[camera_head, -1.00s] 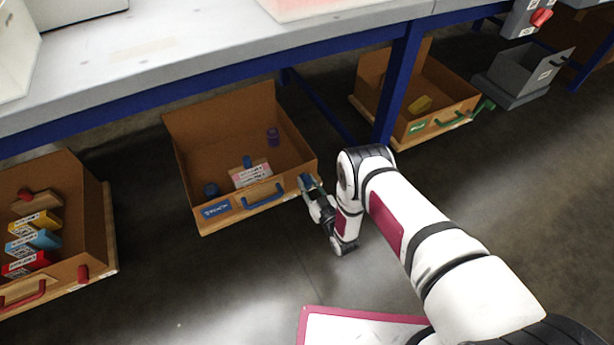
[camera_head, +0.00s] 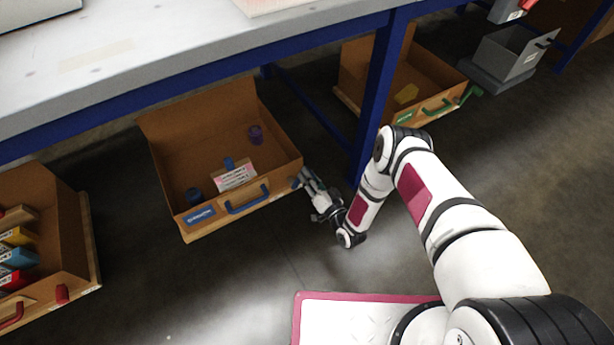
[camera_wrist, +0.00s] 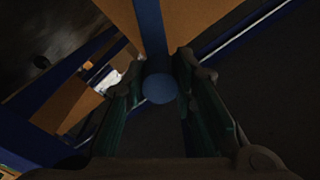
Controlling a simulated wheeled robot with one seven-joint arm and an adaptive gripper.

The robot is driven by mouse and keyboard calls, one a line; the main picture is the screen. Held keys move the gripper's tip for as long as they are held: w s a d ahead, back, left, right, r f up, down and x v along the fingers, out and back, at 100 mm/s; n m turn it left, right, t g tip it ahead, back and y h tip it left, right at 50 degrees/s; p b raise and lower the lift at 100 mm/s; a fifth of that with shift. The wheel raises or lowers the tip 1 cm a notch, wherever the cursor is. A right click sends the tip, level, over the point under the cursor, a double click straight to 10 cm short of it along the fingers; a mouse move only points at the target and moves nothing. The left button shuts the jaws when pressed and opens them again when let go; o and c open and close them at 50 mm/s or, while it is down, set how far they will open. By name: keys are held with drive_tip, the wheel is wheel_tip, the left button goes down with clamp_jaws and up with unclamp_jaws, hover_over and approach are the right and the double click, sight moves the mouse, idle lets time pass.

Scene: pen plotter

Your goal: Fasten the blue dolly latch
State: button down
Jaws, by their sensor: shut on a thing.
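The blue dolly (camera_head: 275,180) is an open brown box on the floor, with a blue label and a blue handle (camera_head: 247,203) on its front. Its blue latch (camera_wrist: 158,86), a bar with a rounded end, shows between the fingers in the wrist view. My gripper (camera_head: 303,180) is at the dolly's front right corner, shut on the latch. In the wrist view my gripper's fingers (camera_wrist: 160,100) stand on either side of the latch. In the head view the fingers mostly hide the latch, so its exact angle is hard to tell.
The red-handled dolly (camera_head: 85,245) stands at left, the green-handled dolly (camera_head: 440,107) at right with its green latch (camera_head: 472,94) sticking out. A blue table leg (camera_head: 372,110) rises just behind my arm. The table (camera_head: 180,60) overhangs the dollies. The floor in front is clear.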

drive_tip(key=shift+d+f, duration=0.15)
idle(0.4)
drive_tip(key=c, duration=1.3)
unclamp_jaws()
drive_tip(key=v, duration=1.2)
